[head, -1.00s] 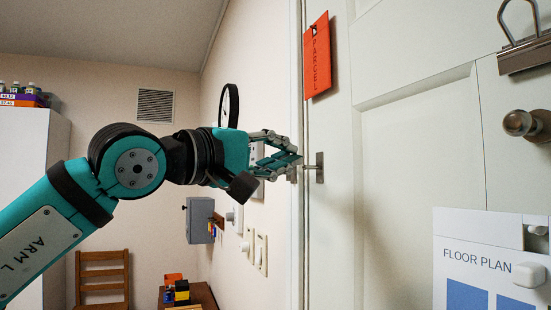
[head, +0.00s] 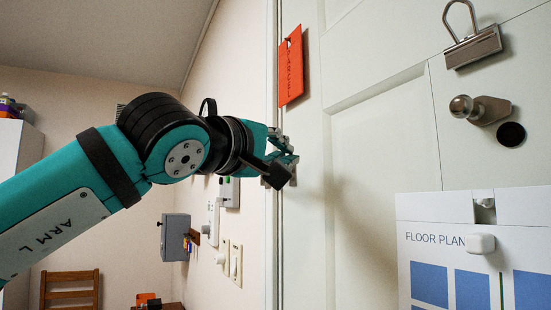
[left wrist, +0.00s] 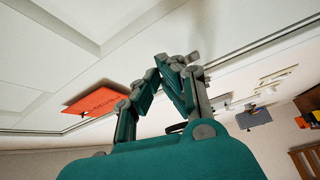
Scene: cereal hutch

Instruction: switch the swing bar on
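My left gripper (head: 288,160) is at the door's left edge, below the orange parcel tag. In the left wrist view its two fingers (left wrist: 170,66) lean in and their tips come together, so it looks shut. A small grey metal piece (left wrist: 193,57), probably part of the swing bar, shows right beside the tips; I cannot tell whether they touch it. In the head view the fingers hide that spot. A metal fitting with a ball end (head: 478,109) sticks out from the door to the right, clear of the gripper. My right gripper is not in view.
The orange parcel tag (head: 291,68) hangs just above the gripper; a binder clip (head: 472,46) and floor plan sheet (head: 440,215) are on the door (head: 370,150). Wall switches (head: 236,262), a grey box (head: 176,237) and a chair (head: 70,290) are at left.

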